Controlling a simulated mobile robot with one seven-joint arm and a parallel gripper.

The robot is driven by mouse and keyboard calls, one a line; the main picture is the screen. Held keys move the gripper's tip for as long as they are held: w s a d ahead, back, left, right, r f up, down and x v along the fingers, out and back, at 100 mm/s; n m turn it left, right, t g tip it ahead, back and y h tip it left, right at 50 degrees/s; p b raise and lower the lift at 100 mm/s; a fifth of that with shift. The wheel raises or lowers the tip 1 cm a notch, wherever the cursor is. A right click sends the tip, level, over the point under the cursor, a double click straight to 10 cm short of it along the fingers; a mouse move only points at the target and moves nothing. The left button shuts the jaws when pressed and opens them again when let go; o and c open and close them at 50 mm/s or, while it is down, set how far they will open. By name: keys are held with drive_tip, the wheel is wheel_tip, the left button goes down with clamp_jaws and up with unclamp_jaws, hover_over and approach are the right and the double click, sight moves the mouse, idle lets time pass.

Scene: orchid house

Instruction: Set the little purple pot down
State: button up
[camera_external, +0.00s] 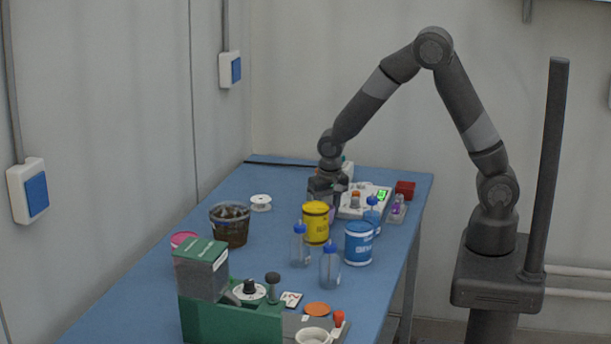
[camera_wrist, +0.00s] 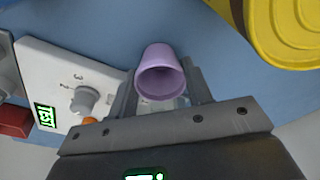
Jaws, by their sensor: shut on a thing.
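The little purple pot (camera_wrist: 160,75) sits between the two fingers of my gripper (camera_wrist: 158,82) in the wrist view, its open mouth facing the camera. The gripper is shut on it. In the external view my gripper (camera_external: 328,194) points down over the far part of the blue table (camera_external: 283,183). Only a sliver of the pot (camera_external: 332,211) shows there, behind the yellow tin. I cannot tell whether the pot's base touches the table.
The yellow tin (camera_external: 316,224) stands close in front of the gripper. A white device with a knob and green display (camera_external: 365,200) is close to its right. A red block (camera_external: 405,190) lies beyond it. Left of the gripper, around a white spool (camera_external: 260,202), the table has free room.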

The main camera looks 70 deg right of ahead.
drive_tip(key=shift+f, duration=0.1)
drive_tip(key=o, duration=0.7)
wheel_tip(320, 180, up, 12)
drive_tip(key=s+a, duration=0.1)
drive_tip(key=s+r+n+t, duration=0.1)
drive_tip(key=s+r+n, duration=0.2)
drive_tip(key=s, duration=0.5)
drive_tip(key=s+r+n+t, duration=0.2)
drive_tip(key=s+r+n, duration=0.1)
drive_tip(key=s+r, duration=0.3)
drive_tip(key=s+r+n+t+y, duration=0.1)
drive_tip(key=s+r+n, duration=0.2)
drive_tip(key=s, duration=0.7)
drive_tip(key=shift+a+r+t, duration=0.1)
drive_tip(key=shift+r+t, duration=0.2)
drive_tip(key=shift+r, duration=0.35)
